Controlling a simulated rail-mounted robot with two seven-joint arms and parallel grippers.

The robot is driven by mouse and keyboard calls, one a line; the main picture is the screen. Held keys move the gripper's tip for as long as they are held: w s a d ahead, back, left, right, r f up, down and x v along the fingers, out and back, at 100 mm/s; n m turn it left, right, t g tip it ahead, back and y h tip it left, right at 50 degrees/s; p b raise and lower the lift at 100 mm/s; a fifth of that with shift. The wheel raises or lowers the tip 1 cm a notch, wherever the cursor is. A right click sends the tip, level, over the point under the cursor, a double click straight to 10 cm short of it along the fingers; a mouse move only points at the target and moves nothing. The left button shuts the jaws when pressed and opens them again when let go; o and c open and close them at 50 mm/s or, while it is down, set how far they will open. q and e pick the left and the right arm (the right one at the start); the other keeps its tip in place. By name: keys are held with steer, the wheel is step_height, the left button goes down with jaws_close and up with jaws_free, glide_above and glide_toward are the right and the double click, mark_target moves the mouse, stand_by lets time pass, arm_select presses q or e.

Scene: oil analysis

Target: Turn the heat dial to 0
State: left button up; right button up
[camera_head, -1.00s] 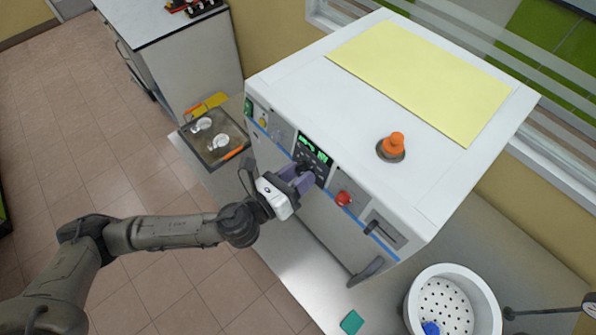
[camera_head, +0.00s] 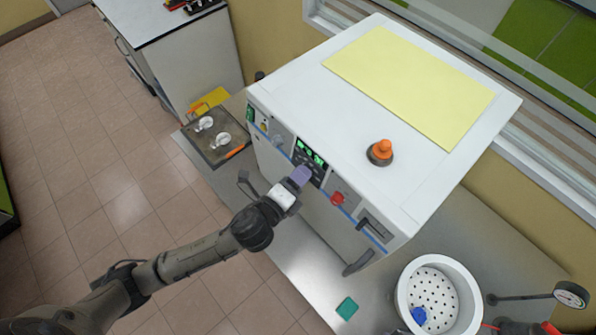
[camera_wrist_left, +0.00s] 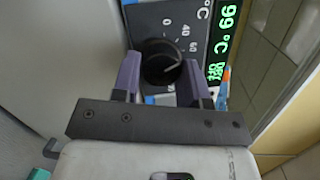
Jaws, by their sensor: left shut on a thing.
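The heat dial (camera_wrist_left: 160,61) is a round black knob on the dark front panel of a white oven-like machine (camera_head: 420,190). Its white pointer line points right and slightly up in the left wrist view, away from the 0 printed above the knob. My left gripper (camera_wrist_left: 163,66) has its purple fingers on both sides of the knob, shut on it. In the head view the left gripper (camera_head: 299,178) is at the panel just below the green display (camera_head: 309,154) and hides the dial. The display reads 99 °C in the wrist view. My right gripper is out of view.
An orange-knobbed piece (camera_head: 380,152) and a yellow sheet (camera_head: 410,85) are on top. A white perforated tub (camera_head: 402,292) stands at right, a tray (camera_head: 188,134) at left.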

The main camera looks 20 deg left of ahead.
arm_select(q)
steer(key=shift+r+n+g+y+p, duration=0.15)
steer(key=shift+n+g+p, duration=0.35)
steer(key=shift+n+p, duration=1.75)
steer(key=shift+r+n+g+y+p, duration=0.15)
steer(key=shift+n+g+p, duration=0.35)
steer(key=shift+n+p, duration=1.7)
steer(key=shift+f+n, duration=0.15)
steer(key=shift+n, duration=0.4)
steer(key=shift+b, duration=0.3)
steer(key=o, duration=0.9)
steer(key=shift+o, duration=0.2)
steer(key=b+v, duration=0.3)
steer(key=v, duration=1)
steer(key=shift+s, duration=0.3)
